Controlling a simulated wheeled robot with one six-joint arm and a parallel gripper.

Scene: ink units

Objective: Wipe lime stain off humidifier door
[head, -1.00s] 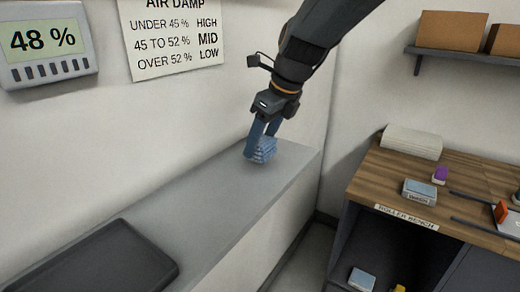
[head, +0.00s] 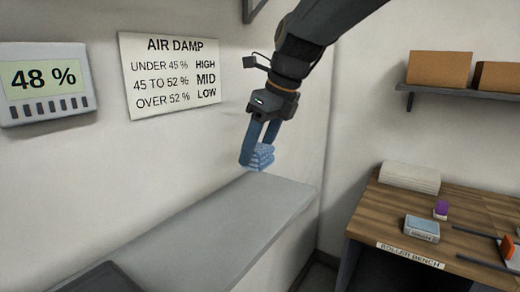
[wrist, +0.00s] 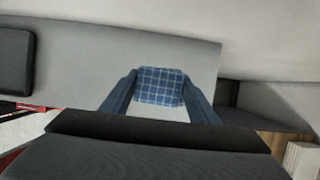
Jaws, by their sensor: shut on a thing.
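My gripper (head: 257,160) is shut on a folded blue checked cloth (head: 264,156). In the head view the cloth hangs just above the far end of a grey ledge. In the wrist view the cloth (wrist: 160,86) sits between both fingers (wrist: 160,98), with the grey ledge behind it. I cannot make out a humidifier door or a lime stain in either view.
The grey ledge (head: 220,225) runs along the wall, with a dark tray-like thing (head: 100,280) at its near end. A 48 % display (head: 45,83) and an AIR DAMP sign (head: 172,75) are on the wall. The roller bench (head: 385,205) stands at right.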

